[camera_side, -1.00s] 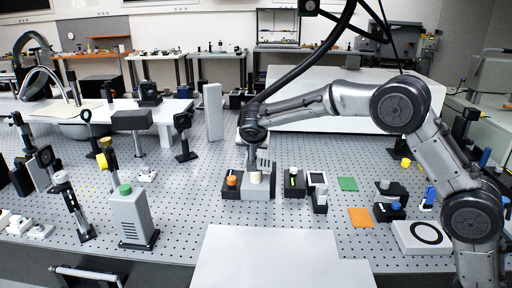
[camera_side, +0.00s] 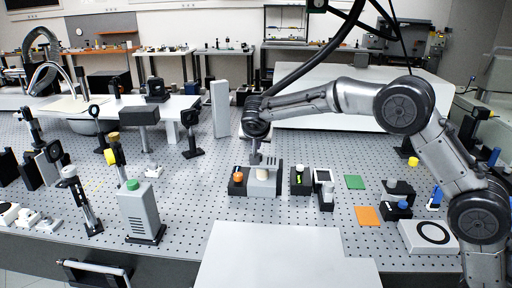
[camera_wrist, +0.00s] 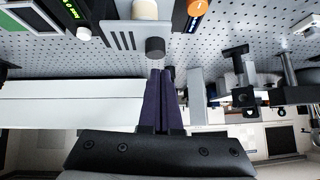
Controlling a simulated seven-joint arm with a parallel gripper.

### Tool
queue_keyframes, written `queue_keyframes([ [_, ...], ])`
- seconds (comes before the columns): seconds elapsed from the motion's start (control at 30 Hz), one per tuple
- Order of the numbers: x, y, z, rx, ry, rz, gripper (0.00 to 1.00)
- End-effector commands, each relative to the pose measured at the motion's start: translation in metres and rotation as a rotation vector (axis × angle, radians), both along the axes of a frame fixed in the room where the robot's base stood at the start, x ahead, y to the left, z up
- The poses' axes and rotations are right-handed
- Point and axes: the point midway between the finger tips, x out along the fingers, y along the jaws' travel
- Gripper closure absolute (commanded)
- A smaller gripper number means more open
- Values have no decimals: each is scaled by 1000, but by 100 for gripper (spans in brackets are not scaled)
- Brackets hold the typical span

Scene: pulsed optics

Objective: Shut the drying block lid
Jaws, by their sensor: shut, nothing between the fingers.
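The drying block (camera_side: 262,188) is a grey block on the perforated table with a cream cylinder (camera_side: 262,174) on it. Its slotted grey lid (camera_side: 271,163) appears to stand raised at the back. In the wrist view the slotted lid (camera_wrist: 122,38) faces me, with a dark round knob (camera_wrist: 155,47) at its edge and the cream cylinder (camera_wrist: 145,10) beyond. My gripper (camera_wrist: 161,72) is shut and empty, its fingertips close to the knob. I cannot tell whether they touch. In the side view my gripper (camera_side: 256,158) is at the left of the lid.
A black box with an orange knob (camera_side: 238,176) sits close left of the block. A black box with a green display (camera_side: 299,180) and another small device (camera_side: 323,180) stand to its right. Green (camera_side: 355,182) and orange (camera_side: 367,216) pads lie farther right. Posts stand at left.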

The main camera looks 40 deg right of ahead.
Motion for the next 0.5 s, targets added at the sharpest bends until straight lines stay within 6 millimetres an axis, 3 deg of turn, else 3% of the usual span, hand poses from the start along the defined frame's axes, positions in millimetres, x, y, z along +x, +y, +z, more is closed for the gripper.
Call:
queue_keyframes([
  [0.17,0,0,16,2,-4,0,100],
  [0.3,1,0,44,2,-8,0,100],
  [0.5,-24,25,74,2,-4,3,100],
])
